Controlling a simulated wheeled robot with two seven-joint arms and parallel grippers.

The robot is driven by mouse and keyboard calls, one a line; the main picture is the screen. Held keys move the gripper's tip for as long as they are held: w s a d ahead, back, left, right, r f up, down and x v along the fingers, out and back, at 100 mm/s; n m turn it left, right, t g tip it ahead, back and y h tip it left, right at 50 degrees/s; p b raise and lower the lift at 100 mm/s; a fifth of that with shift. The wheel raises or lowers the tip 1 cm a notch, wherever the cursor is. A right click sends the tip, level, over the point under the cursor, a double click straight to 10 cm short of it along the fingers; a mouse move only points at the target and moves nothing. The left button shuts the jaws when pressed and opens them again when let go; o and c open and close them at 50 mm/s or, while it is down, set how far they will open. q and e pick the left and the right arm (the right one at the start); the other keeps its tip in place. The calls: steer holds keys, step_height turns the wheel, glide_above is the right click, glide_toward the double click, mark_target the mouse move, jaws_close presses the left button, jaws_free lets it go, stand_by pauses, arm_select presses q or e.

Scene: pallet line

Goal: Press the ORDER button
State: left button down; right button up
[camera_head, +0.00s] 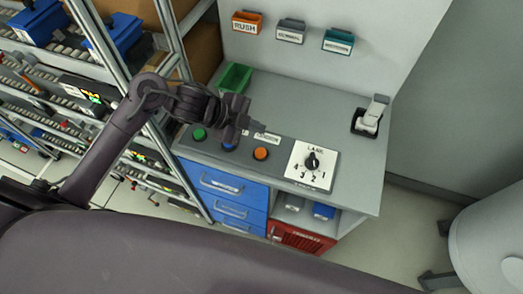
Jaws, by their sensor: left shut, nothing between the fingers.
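A row of buttons sits on the grey worktop (335,128): a green button (199,134), a blue button (229,148) and an orange button (261,154). The blue button is partly hidden by my left gripper. A small white label (267,138) lies behind the orange button; its text is too small to read, and I cannot tell which button is ORDER. My left gripper (257,127) is shut and empty, above the panel, its tips behind the orange button in the picture. I cannot tell its exact height. My right gripper is not in view.
A lane dial (312,161) on a white plate stands right of the buttons. A green bin (234,78) sits at the back left, a small device (371,117) at right. Wall holders, including the orange RUSH holder (247,21), hang behind. A rack (88,40) stands left.

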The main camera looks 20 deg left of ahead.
mark_target(257, 153)
arm_select(q)
step_height(257, 153, down, 8)
steer(key=b, duration=0.7)
steer(key=shift+f+b, duration=0.4)
stand_by(1.4)
steer(key=shift+f, duration=0.4)
steer(key=shift+f+b, duration=0.45)
steer(key=shift+b, duration=0.05)
stand_by(0.5)
steer(key=shift+r, duration=0.15)
steer(key=shift+r+p, duration=0.8)
steer(key=shift+p, duration=0.1)
